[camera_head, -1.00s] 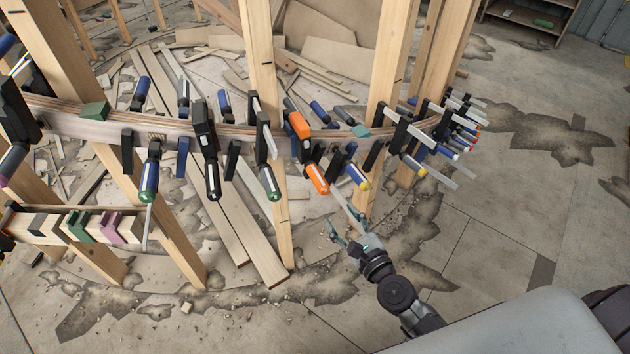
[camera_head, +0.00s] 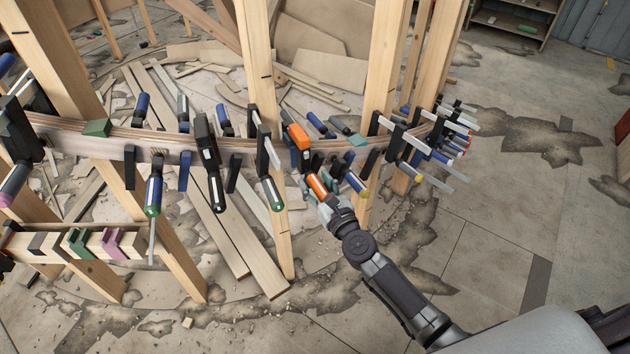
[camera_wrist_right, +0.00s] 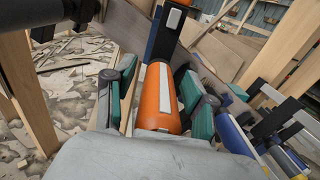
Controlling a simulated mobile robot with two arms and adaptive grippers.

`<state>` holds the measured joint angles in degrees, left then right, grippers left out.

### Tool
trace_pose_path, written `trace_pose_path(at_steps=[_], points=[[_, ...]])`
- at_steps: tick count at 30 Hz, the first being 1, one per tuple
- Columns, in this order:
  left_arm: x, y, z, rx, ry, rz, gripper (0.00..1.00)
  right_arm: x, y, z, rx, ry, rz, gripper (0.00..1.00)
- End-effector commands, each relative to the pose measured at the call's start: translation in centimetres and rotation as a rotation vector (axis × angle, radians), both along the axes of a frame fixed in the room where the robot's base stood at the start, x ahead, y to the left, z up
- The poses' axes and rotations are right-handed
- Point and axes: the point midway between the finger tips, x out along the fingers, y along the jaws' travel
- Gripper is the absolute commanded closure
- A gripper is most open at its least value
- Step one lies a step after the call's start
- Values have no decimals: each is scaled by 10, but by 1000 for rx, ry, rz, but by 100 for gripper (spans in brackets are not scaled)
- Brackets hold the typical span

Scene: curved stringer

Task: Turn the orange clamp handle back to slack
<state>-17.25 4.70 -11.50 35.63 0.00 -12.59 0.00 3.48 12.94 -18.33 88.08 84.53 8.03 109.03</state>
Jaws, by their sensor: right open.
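The orange clamp has an orange jaw block (camera_head: 298,136) on top of the curved beam (camera_head: 230,141). Its orange handle (camera_head: 317,185) with a pale strip hangs below, tilted. My right gripper (camera_head: 315,192) is at the handle, with its fingers on either side of it. In the right wrist view the orange handle (camera_wrist_right: 158,99) stands between the two green-padded fingers of the gripper (camera_wrist_right: 160,108). The fingers are open, with a gap visible beside the handle. The handle's lower end is hidden by the gripper body. My left gripper is not in view.
A blue handle with a yellow end (camera_head: 357,184) hangs close to the right of the orange one. A green-ended clamp handle (camera_head: 272,193) hangs to its left. Several more clamps crowd the beam's right end (camera_head: 440,135). A wooden post (camera_head: 378,110) stands behind. The floor at right is clear.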

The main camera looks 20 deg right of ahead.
Motion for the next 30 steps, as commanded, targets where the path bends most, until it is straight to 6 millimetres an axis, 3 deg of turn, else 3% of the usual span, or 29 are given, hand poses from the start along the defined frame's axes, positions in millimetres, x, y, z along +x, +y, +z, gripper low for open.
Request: trace_pose_path(at_steps=[11, 21, 30], points=[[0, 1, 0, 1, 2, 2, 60, 5, 1, 0, 0, 0, 1, 47], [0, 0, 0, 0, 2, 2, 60, 5, 1, 0, 0, 0, 0, 100], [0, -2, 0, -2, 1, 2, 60, 5, 1, 0, -31, -5, 0, 100]])
